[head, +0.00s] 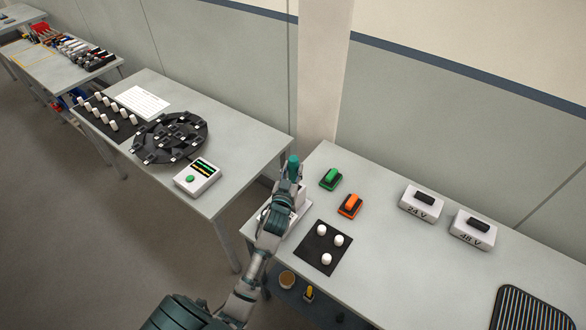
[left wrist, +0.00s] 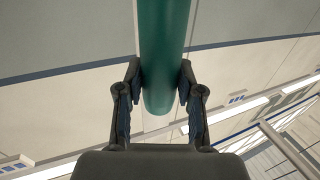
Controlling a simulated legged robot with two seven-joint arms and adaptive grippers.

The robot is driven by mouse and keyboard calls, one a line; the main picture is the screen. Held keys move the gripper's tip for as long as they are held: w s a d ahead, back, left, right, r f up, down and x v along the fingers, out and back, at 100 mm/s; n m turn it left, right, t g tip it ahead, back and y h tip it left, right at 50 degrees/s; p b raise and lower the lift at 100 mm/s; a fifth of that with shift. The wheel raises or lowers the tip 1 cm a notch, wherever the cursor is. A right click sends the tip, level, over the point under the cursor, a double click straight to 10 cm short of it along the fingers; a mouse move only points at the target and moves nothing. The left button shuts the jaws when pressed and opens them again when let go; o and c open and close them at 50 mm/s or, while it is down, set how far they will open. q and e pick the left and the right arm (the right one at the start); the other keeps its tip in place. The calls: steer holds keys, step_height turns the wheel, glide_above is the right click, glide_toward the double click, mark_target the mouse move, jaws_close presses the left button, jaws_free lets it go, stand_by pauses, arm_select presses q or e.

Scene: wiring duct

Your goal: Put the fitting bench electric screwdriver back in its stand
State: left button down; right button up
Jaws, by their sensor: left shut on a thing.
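The electric screwdriver shows as a green rounded handle (head: 293,163) standing up above my left gripper (head: 288,186). It also shows in the left wrist view as a green cylinder (left wrist: 165,50) between the two dark fingers of the gripper (left wrist: 160,88), which is shut on it. The gripper is above the left end of the near right table. A pale block (head: 301,198), which looks like the stand, is just behind the gripper and mostly hidden by it. The screwdriver's lower end is hidden, so I cannot tell whether it is in the stand. My right gripper is not in view.
On the near table (head: 400,270) are a green switch-like piece (head: 330,179), an orange one (head: 350,206), a black mat (head: 312,258) with white caps, and the 24 V (head: 422,208) and 48 V (head: 473,235) boxes. A second table (head: 240,165) holds a black round fixture (head: 170,138).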

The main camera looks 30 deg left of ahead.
mark_target(292, 179)
arm_select(q)
steer(key=shift+f+b, duration=1.1)
steer(key=shift+f, duration=0.7)
steer(key=c, duration=0.7)
jaws_free()
steer(key=shift+o, duration=0.2)
steer(key=v, duration=1.2)
